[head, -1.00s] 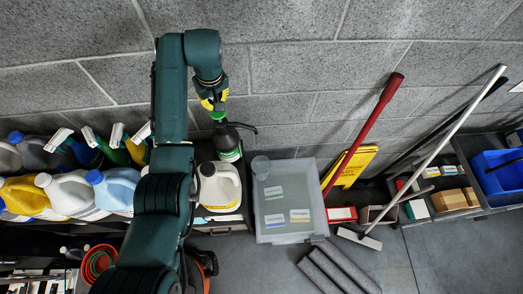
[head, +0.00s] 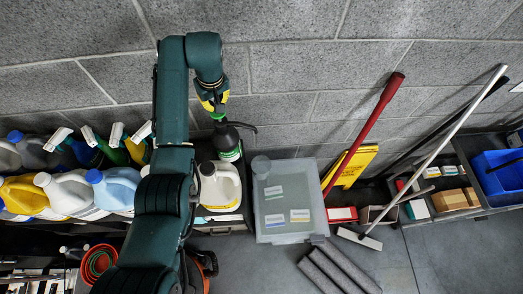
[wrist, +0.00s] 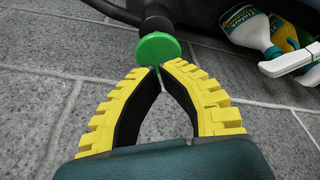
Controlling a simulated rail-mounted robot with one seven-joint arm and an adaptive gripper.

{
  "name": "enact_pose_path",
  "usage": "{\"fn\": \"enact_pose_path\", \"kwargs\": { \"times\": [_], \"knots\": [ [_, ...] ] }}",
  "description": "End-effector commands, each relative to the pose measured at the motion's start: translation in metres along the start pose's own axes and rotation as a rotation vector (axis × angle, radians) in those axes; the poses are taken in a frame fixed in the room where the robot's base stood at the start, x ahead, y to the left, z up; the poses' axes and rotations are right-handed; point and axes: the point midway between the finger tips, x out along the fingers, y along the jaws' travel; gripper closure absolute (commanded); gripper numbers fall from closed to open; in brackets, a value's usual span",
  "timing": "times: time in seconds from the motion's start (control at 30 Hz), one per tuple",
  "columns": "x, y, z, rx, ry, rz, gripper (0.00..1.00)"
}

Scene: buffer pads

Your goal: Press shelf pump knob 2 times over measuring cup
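The pump bottle (head: 228,146), dark with a green band, stands upright on the shelf by the wall; its black spout (head: 244,126) points right. My gripper (head: 218,116) is above the pump top, pointing down, and its yellow fingers hide part of it. In the wrist view the gripper (wrist: 158,69) has its fingertips drawn together, right against or very near the round green knob (wrist: 157,47); contact is hard to tell. Nothing is held between the fingers. The clear measuring cup (head: 261,167) stands to the right of the bottle, at the upper left corner of a clear bin.
A white jug (head: 221,187) stands in front of the pump bottle. Spray bottles and jugs (head: 70,190) fill the shelf on the left. The clear bin (head: 288,237) is on the right, with a red-handled tool (head: 364,135) and a yellow sign (head: 354,166) beyond.

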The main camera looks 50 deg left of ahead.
Motion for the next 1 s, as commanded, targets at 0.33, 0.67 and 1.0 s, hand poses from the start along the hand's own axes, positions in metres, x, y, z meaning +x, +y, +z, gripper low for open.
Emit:
{"fn": "enact_pose_path", "kwargs": {
  "times": [0.33, 0.67, 1.0],
  "knots": [
    [0.0, 0.0, 0.0, 0.0, 0.0, 0.0, 1.0],
    [0.009, 0.0, 0.002, 0.0, 0.0, 0.0, 1.0],
    [0.024, 0.0, 0.005, 0.0, 0.0, 0.0, 1.0]
  ]
}}
